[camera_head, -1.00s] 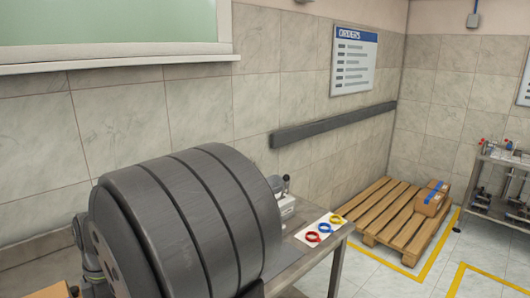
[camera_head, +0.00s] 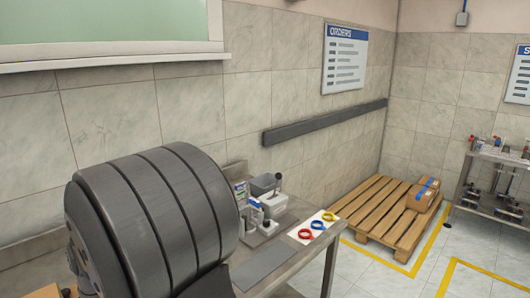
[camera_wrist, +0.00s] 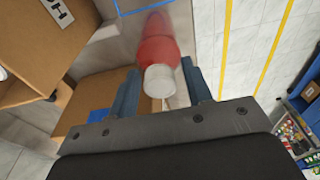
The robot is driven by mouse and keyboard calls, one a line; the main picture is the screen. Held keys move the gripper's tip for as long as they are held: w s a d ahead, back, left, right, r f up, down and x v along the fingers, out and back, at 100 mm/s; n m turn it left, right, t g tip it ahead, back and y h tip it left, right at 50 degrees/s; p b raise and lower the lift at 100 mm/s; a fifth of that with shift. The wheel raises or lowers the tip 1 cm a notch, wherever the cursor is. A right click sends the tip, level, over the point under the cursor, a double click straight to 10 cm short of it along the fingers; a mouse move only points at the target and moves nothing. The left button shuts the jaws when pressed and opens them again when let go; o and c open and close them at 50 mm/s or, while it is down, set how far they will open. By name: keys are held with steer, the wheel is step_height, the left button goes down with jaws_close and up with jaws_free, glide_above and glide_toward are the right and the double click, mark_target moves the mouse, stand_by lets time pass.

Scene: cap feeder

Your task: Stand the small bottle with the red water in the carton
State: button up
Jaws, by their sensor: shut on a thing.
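In the wrist view my gripper (camera_wrist: 160,72) is shut on the small bottle with red water (camera_wrist: 157,42), whose white cap (camera_wrist: 160,80) faces the camera. The bottle lies between the two blue-grey fingers. An open brown carton (camera_wrist: 90,98) is behind and below the left finger, partly hidden by the gripper; I cannot tell how far the bottle is above it. In the head view, a brown cardboard corner (camera_head: 68,292) shows at the lower left. My gripper and the bottle are not visible there.
Another cardboard box (camera_wrist: 40,35) stands close at the upper left of the wrist view. In the head view, a metal bench (camera_head: 290,262) carries white equipment (camera_head: 262,212) and a card with coloured rings (camera_head: 312,230). A pallet (camera_head: 385,215) with a parcel (camera_head: 423,194) stands beyond.

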steer(key=shift+c, duration=0.2)
steer(key=shift+r, duration=0.35)
steer(key=shift+c, duration=1.4)
steer(key=shift+r, duration=3.15)
jaws_close()
